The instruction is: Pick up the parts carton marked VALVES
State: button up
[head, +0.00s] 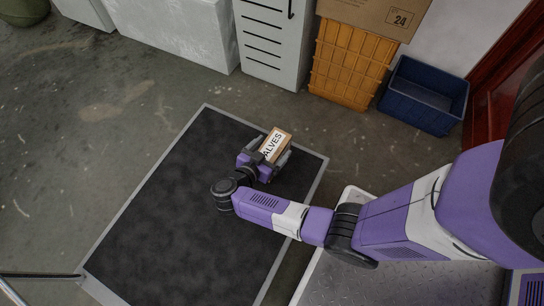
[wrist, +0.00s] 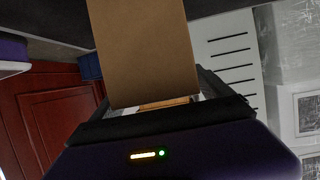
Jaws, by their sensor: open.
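The VALVES carton (head: 277,143) is a small brown box with a white label, of which the head view shows "ALVES". It is over the far part of the dark mat, between the two fingers of my gripper (head: 274,152). The fingers lie along its left and right sides. I cannot tell whether they touch it. In the wrist view the carton (wrist: 146,50) stands out as a plain brown face just ahead of the gripper body, hiding most of the fingers. Whether it rests on the mat or is above it is unclear.
The dark mat (head: 170,200) with a grey border lies on the concrete floor. Behind it stand a grey vented cabinet (head: 272,45), a yellow crate (head: 350,65) with a cardboard box (head: 375,14) on top, and an empty blue bin (head: 425,95). The mat's left part is clear.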

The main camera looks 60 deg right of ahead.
jog(key=shift+d, duration=0.15)
grip_shut()
dwell(0.4)
jog(key=shift+r, duration=0.15)
